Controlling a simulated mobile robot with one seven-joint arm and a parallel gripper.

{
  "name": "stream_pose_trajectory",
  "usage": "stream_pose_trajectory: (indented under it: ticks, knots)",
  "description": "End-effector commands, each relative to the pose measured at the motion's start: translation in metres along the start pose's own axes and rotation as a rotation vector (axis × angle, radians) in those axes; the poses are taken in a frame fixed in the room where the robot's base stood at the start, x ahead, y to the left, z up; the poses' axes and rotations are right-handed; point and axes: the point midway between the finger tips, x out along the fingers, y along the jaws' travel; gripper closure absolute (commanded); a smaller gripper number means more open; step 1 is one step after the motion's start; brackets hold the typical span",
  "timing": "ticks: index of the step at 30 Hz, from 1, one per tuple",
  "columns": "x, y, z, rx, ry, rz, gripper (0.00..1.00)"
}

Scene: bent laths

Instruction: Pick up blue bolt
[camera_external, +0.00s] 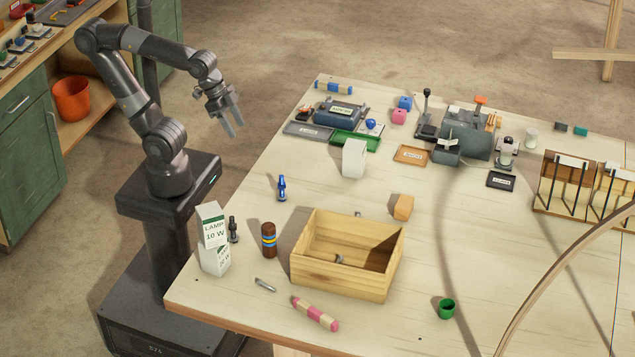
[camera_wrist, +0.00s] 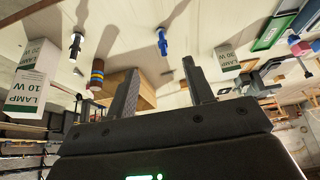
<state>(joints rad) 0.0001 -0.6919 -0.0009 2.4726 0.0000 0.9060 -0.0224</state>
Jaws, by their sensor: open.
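The blue bolt (camera_external: 282,188) stands upright on the wooden table, left of its middle. It also shows in the wrist view (camera_wrist: 162,42), near the top centre and beyond the fingertips. My gripper (camera_external: 231,117) is open and empty, raised above and beyond the table's left edge. In the wrist view its two fingers (camera_wrist: 160,82) point toward the tabletop, with a clear gap between them. The bolt is well apart from the fingers.
A black bolt (camera_external: 233,229) stands near the lamp boxes (camera_external: 213,238) at the left edge. A striped cylinder (camera_external: 269,240) and wooden box (camera_external: 340,284) stand in front of the bolt. A white box (camera_external: 354,158) stands behind right. The table around the bolt is clear.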

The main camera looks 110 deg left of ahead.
Motion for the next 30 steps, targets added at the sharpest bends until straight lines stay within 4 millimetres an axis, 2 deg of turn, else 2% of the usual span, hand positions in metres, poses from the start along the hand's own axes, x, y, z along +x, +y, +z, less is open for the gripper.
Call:
stream_pose_trajectory:
  ticks: [8, 18, 24, 30]
  knots:
    - [0.04, 0.003, -0.039, -0.084, -0.163, -0.011, 0.52]
    - [0.108, 0.007, -0.077, -0.191, -0.356, -0.042, 0.52]
    - [0.14, 0.008, -0.088, -0.233, -0.43, -0.06, 0.52]
    - [0.156, 0.009, -0.087, -0.247, -0.454, -0.067, 0.52]
